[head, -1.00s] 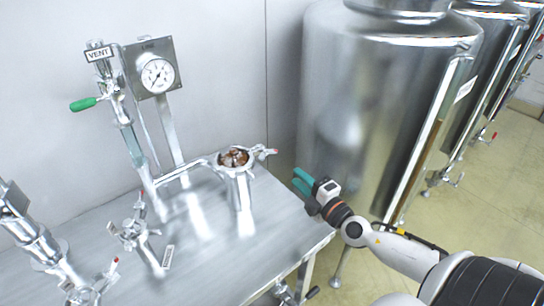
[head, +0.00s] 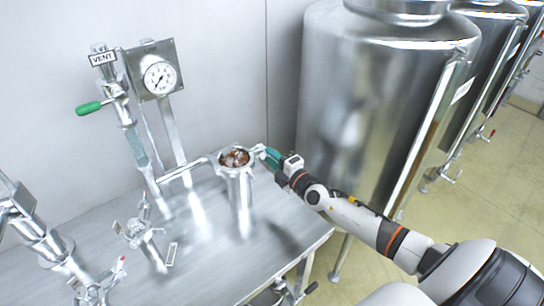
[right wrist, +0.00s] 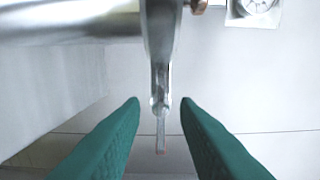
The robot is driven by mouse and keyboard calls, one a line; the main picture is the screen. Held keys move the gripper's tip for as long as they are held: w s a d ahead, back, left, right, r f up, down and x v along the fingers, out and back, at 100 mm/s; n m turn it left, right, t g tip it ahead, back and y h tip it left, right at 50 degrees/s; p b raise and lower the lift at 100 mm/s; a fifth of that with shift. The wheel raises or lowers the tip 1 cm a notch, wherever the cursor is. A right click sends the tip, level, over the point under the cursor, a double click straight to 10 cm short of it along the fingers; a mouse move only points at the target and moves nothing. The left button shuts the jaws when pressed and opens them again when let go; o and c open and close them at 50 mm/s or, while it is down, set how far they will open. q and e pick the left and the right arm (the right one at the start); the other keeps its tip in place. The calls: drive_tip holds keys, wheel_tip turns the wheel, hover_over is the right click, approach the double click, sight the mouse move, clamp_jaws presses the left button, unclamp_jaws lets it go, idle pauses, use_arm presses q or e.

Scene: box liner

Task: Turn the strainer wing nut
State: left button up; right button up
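The strainer (head: 239,195) is an upright metal cylinder on the steel table, with brown contents showing at its open top. My right gripper (head: 264,155) is at the right side of its rim in the head view and largely hides the wing nut there. In the right wrist view a slim metal wing (right wrist: 161,108) with a reddish tip hangs between the green fingers of my right gripper (right wrist: 160,103). The fingers are open on either side of it, with visible gaps. My left gripper is not in view.
The steel table (head: 200,265) also carries a VENT valve with a green handle (head: 88,108), a pressure gauge (head: 160,78) and small valves (head: 143,235) at left. A large steel tank (head: 350,110) stands close behind my right arm.

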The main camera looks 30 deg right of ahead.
drive_tip(key=shift+w, duration=0.2)
clamp_jaws()
idle(0.3)
drive_tip(key=n, duration=1.8)
drive_tip(key=shift+n+b, duration=0.3)
drive_tip(key=shift+b, duration=0.1)
drive_tip(key=shift+n, duration=0.3)
